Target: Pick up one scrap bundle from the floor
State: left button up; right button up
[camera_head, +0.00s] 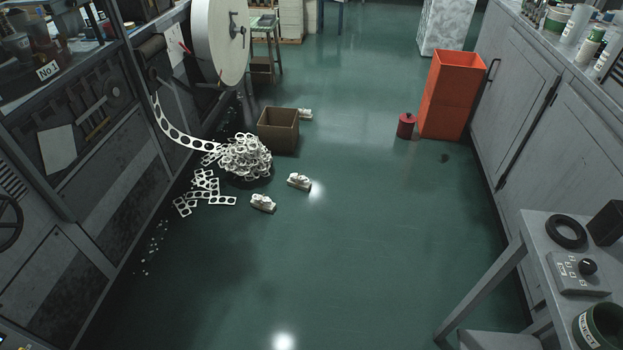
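Small pale scrap bundles lie apart on the green floor in the head view. One bundle (263,202) is nearest, in front of the scrap heap. A second bundle (299,181) lies a little further back and to the right. Neither of my grippers shows in this view.
A brown open box (278,131) stands behind the heap. An orange bin (452,95) and a red can (405,126) stand further right. A machine (75,130) lines the left, cabinets (565,130) the right. A small table (545,250) is at front right. The middle floor is clear.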

aim_at(299, 182)
jog(key=i+l+u, duration=0.25)
jog(key=i+l, duration=0.2)
jog(key=i, duration=0.15)
jog(key=i+u, duration=0.15)
jog(key=u, duration=0.2)
jog(key=i+l+u, duration=0.1)
jog(key=u, duration=0.2)
jog(key=i, duration=0.05)
